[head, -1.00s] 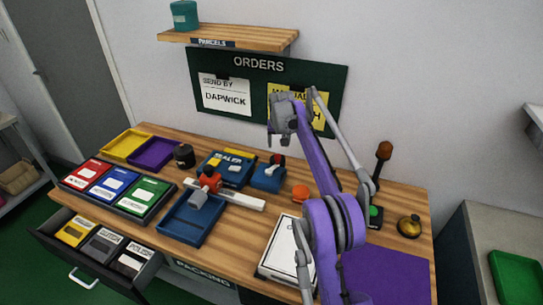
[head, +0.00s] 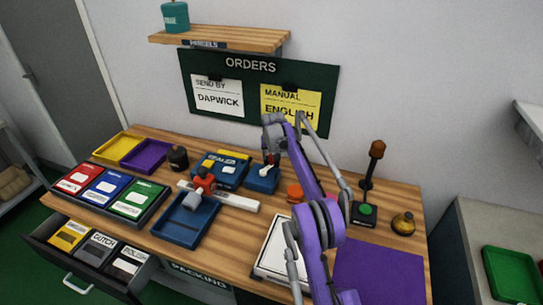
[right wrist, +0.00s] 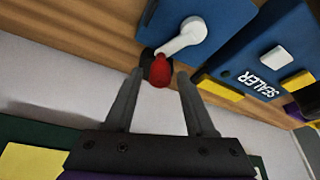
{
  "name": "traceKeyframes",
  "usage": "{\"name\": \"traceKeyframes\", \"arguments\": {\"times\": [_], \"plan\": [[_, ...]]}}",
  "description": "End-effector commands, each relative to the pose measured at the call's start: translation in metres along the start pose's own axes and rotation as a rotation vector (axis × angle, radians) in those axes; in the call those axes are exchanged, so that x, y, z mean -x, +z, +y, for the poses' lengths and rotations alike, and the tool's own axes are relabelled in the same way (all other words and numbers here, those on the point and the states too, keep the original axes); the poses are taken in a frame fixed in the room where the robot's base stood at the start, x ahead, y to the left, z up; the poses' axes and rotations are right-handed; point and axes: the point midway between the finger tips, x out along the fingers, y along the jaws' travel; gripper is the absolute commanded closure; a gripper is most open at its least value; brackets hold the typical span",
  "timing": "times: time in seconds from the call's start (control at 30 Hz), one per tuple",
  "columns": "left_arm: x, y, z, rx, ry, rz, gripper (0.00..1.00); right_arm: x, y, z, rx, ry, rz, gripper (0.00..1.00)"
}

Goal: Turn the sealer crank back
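The blue sealer (head: 232,176) stands at the back of the bench, and it also shows in the right wrist view (right wrist: 296,40). Beside it is a blue crank block (head: 262,184). The crank has a white arm (right wrist: 184,37) and a red knob (right wrist: 160,72). In the head view the knob is partly hidden by my right gripper (head: 272,150). In the right wrist view my right gripper (right wrist: 159,78) is open, its fingertips one on each side of the red knob, with gaps visible. My left gripper is in neither view.
An orange round object (head: 295,192) and a white-topped scale-like plate (head: 272,250) are near my right arm. A blue tray (head: 182,227) lies in front of the sealer. The orders board (head: 320,75) is on the wall behind.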

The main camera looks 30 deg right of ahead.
Motion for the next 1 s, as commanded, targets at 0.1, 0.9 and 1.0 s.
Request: {"name": "traceKeyframes", "arguments": {"times": [0.1, 0.9, 1.0], "plan": [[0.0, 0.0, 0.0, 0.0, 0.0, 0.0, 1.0, 0.0, 0.0, 0.0, 0.0, 0.0, 0.0, 0.69], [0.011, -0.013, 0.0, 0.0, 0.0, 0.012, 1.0, 0.0, -0.007, -0.005, 0.134, -0.057, 0.002, 1.0], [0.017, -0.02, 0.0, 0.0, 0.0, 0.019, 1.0, 0.0, -0.01, -0.008, 0.207, -0.087, 0.003, 1.0]]}}
